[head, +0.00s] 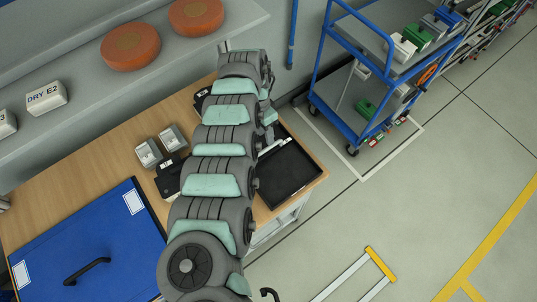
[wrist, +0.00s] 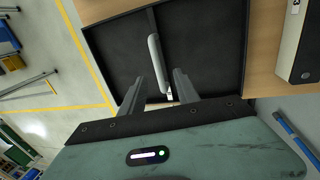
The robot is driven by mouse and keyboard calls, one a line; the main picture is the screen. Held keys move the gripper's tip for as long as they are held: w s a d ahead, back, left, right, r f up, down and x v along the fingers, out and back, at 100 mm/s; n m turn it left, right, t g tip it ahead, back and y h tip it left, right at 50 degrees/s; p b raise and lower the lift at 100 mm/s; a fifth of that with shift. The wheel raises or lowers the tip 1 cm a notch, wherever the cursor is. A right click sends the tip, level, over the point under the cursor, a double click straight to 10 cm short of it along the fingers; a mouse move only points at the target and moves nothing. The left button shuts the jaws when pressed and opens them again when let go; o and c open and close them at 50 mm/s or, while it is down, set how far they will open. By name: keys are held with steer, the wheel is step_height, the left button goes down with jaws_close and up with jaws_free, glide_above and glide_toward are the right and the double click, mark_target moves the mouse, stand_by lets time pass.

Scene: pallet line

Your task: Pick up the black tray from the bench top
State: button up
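The black tray (head: 292,178) lies on the wooden bench top (head: 95,170) at its right end, partly hidden by my arm in the head view. In the wrist view the tray (wrist: 215,45) fills the upper middle. A slim white bar (wrist: 154,55) shows over the tray, between the lines of my fingers; I cannot tell whether it is part of the tray. My gripper (wrist: 160,82) points at the tray with its two fingers apart. No finger visibly presses on anything. The height of the fingertips above the tray is unclear, and my arm largely hides the gripper in the head view.
Two grey boxes (head: 160,147) and a dark device (head: 168,178) sit left of my arm. A blue panel (head: 85,245) covers the bench's near left. Orange discs (head: 130,46) stand on the shelf behind. A blue trolley (head: 345,125) stands right of the bench; open floor lies before it.

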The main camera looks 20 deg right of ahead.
mark_target(269, 148)
steer(key=f, duration=0.2)
steer(key=s+f, duration=0.1)
steer(key=f, duration=0.2)
steer(key=s+f+p, duration=0.1)
steer(key=f, duration=0.1)
steer(key=shift+d+f, duration=0.3)
steer(key=shift+f, duration=0.1)
steer(key=shift+w, duration=0.1)
steer(key=shift+c, duration=0.6)
jaws_close()
